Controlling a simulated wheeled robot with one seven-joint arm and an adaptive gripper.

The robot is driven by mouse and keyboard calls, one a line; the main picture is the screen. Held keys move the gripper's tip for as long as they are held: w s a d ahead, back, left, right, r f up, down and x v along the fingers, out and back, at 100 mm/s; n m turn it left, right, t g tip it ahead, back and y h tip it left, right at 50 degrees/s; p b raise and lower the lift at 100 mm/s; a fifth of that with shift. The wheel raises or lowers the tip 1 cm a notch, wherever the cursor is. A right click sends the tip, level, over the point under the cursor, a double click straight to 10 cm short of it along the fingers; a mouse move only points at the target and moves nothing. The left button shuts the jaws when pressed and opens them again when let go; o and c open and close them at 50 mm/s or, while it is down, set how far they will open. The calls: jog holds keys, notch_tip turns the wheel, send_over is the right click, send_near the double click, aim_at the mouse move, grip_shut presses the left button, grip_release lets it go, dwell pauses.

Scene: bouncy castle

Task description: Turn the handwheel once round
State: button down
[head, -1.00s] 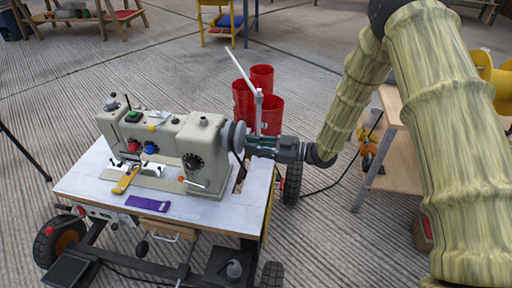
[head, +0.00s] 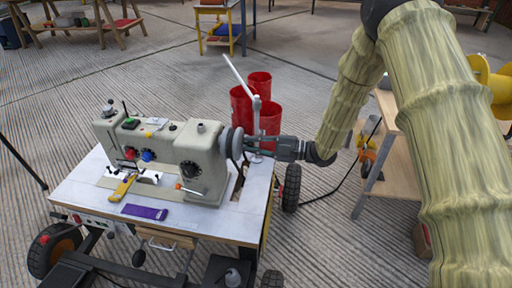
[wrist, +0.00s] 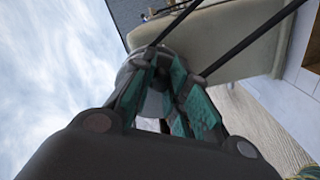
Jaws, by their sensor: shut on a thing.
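The handwheel (head: 232,142) is a grey disc on the right end of a beige sewing machine (head: 202,158), which stands on a white-topped table. My gripper (head: 248,147) reaches in from the right and is shut at the wheel. In the wrist view, the green-padded fingers of my gripper (wrist: 160,92) close around a rounded grey part of the handwheel (wrist: 128,74). The fingers hide much of the wheel, so its turn angle cannot be told.
A white upright post with a slanted arm (head: 257,115) stands just behind my gripper. Red cylinders (head: 270,118) are beyond it. A yellow tool (head: 123,187) and a purple piece (head: 145,212) lie on the white tabletop (head: 85,186). A wooden shelf (head: 395,165) is at the right.

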jog(key=shift+s+a+n, duration=0.25)
jog(key=shift+n, duration=0.05)
jog(key=c, duration=1.3)
grip_release()
jog(key=shift+s+r, duration=0.1)
jog(key=shift+r, duration=0.1)
jog(key=shift+c, duration=0.2)
jog(key=shift+f, duration=0.1)
jog(key=shift+d, duration=0.1)
jog(key=shift+d, duration=0.3)
jog(key=s+d, duration=0.2)
jog(key=d, duration=0.9)
jog(key=shift+d, duration=0.1)
